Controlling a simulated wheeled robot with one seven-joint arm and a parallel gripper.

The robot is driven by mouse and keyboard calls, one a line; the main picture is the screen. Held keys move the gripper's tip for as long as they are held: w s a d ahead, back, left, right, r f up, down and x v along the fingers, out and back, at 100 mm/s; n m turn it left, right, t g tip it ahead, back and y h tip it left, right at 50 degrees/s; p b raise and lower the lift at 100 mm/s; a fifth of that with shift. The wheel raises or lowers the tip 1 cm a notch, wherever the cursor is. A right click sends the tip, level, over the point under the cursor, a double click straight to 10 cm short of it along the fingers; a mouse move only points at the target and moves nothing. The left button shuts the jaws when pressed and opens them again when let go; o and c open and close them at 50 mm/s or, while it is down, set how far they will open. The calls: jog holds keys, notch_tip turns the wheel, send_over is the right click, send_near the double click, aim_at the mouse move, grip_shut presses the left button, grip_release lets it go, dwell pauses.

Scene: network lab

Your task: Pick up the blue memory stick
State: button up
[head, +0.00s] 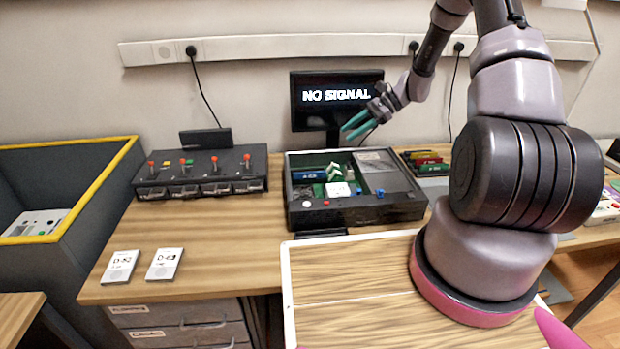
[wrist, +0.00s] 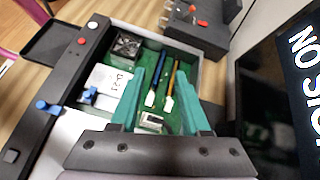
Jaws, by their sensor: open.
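The blue memory stick (wrist: 156,82) stands edge-up on the green board inside the open dark case (head: 357,213), beside an orange-brown stick (wrist: 172,82). Both have white pieces at their near ends. In the head view a blue labelled face (head: 309,175), probably the same stick, shows at the case's back left. My gripper (head: 354,126) is above the case, in front of the monitor. In the wrist view its teal fingers (wrist: 160,72) are apart and empty, with both sticks showing between them. I cannot tell the exact height gap.
The "NO SIGNAL" monitor (head: 336,101) stands close behind the case. A panel with red-topped levers (head: 201,173) is to the left. Several coloured sticks (head: 425,161) stand to the right. Two white cards (head: 164,264) lie at the front left, and the bench around them is clear.

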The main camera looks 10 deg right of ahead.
aim_at(310, 176)
jog(key=f+m, duration=0.1)
jog(key=f, duration=0.2)
jog(key=f+m+y, duration=0.1)
jog(key=f, duration=0.2)
jog(key=w+f+m+y, duration=0.1)
jog(key=f, duration=0.3)
jog(key=shift+d+t, duration=0.1)
jog(key=shift+t, duration=0.3)
jog(key=shift+f, duration=0.25)
jog(key=x, duration=1)
jog(key=shift+s+a, duration=0.2)
jog(key=shift+a, duration=0.2)
grip_shut()
